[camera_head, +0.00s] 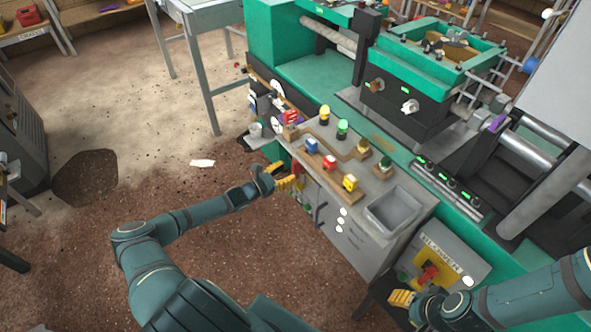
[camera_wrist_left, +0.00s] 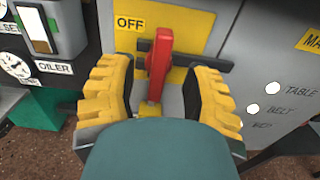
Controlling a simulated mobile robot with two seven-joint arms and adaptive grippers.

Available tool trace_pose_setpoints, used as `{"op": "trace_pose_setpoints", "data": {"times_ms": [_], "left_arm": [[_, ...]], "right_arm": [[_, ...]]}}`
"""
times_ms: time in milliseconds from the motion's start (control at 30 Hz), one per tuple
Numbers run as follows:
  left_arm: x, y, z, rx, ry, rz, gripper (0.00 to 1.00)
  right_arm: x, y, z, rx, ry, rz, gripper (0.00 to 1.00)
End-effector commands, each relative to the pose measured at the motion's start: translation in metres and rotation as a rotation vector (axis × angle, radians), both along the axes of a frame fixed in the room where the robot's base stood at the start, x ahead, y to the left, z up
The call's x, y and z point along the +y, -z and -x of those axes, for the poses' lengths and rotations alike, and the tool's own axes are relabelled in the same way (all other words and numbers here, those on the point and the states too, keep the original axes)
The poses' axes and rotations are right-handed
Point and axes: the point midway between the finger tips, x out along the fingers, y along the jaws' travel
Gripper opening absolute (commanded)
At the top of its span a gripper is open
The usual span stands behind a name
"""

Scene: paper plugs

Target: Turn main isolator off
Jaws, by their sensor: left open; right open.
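The main isolator's red handle (camera_wrist_left: 159,62) stands close to upright in the left wrist view, in front of a dark horizontal bar. A yellow label (camera_wrist_left: 135,24) reading OFF is behind it, just left of its upper end. My left gripper (camera_wrist_left: 160,88) is open, with one yellow padded finger on each side of the handle and gaps visible between. In the head view my left gripper (camera_head: 284,178) is at the left end of the grey cabinet, largely hiding the handle. My right gripper (camera_head: 410,297) is open beside the blower box at lower right; its fingers are partly hidden.
The grey control cabinet (camera_head: 345,225) carries coloured buttons and a grey tray (camera_head: 393,211) on top. The blower box (camera_head: 443,262) has a red switch (camera_head: 429,274). Gauges and an oiler (camera_wrist_left: 50,68) sit left of the isolator. Open floor lies left of the cabinet.

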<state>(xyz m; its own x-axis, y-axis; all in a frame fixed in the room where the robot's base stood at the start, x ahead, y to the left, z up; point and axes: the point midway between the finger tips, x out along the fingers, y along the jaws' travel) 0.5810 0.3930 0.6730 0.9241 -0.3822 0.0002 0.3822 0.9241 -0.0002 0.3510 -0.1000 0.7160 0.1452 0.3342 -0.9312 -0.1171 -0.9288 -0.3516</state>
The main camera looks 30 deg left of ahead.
Motion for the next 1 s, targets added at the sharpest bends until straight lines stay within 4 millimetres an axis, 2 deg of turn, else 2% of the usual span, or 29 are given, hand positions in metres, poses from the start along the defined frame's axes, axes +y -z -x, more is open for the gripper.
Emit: {"op": "trace_pose_setpoints", "data": {"times_ms": [100, 233, 667, 700, 800, 1000], "left_arm": [[-0.008, 0.001, -0.018, -0.001, 0.002, 0.0, 0.48], [-0.013, 0.0, -0.029, -0.001, 0.001, -0.001, 0.48], [-0.015, 0.0, -0.036, 0.0, 0.0, 0.0, 0.47], [-0.015, 0.0, -0.036, 0.0, 0.0, 0.0, 0.33], [-0.015, 0.0, -0.036, 0.0, 0.0, 0.0, 0.0], [-0.015, -0.001, -0.036, 0.0, 0.0, -0.001, 0.0]], "right_arm": [[0.0, 0.005, -0.001, -0.002, 0.001, 0.0, 0.47], [0.0, 0.007, -0.002, -0.004, 0.001, 0.0, 0.47], [0.0, 0.008, -0.002, -0.005, 0.002, 0.001, 0.47], [0.0, 0.008, -0.002, -0.005, 0.002, 0.001, 0.47], [0.0, 0.008, -0.002, -0.005, 0.002, 0.001, 0.47], [0.0, 0.008, -0.002, -0.004, 0.0, 0.001, 0.47]]}}
